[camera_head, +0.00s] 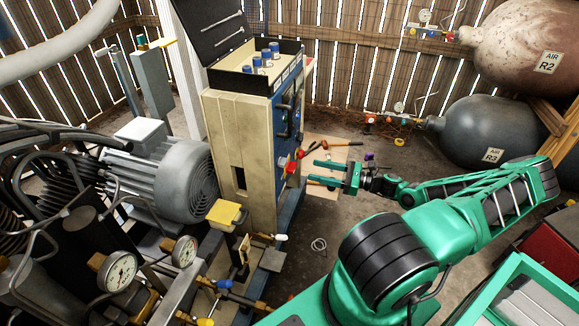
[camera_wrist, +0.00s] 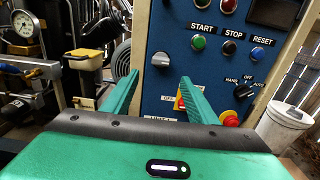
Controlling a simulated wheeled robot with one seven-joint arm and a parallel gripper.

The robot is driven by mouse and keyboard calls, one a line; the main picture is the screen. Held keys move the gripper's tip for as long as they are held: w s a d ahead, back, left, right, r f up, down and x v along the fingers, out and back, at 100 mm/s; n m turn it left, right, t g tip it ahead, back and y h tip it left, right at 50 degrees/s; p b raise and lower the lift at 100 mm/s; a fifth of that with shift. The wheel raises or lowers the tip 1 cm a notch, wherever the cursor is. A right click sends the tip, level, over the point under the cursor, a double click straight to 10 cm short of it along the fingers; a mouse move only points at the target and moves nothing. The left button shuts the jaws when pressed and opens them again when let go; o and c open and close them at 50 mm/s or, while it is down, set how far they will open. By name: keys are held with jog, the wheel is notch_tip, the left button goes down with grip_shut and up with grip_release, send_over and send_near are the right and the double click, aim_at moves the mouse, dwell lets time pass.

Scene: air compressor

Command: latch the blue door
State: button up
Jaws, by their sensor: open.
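The blue door (camera_head: 284,125) is the front face of a beige cabinet (camera_head: 235,140) in the head view. In the wrist view the blue door (camera_wrist: 210,70) fills the middle and carries START, STOP and RESET buttons, a silver knob (camera_wrist: 161,60), a HAND/OFF/AUTO selector (camera_wrist: 243,92) and red-and-yellow controls (camera_wrist: 230,118). I cannot tell whether it stands slightly ajar. My gripper (camera_head: 314,171) is open and empty in front of the door's lower part. Its fingers also show in the wrist view (camera_wrist: 159,78), pointing at the door; the right finger partly hides a red-and-yellow control.
A grey motor (camera_head: 180,175) and gauges (camera_head: 120,270) crowd the left of the cabinet. Its top lid (camera_head: 212,25) is raised. Grey and rusty tanks (camera_head: 480,130) stand at the right. A white bucket (camera_wrist: 280,130) is right of the cabinet. Floor in front is mostly clear.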

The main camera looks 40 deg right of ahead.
aim_at(283, 162)
jog(key=x, duration=1)
jog(key=shift+w+a, duration=0.2)
jog(key=shift+w, duration=0.05)
jog(key=shift+c, duration=0.7)
jog(key=c, duration=0.9)
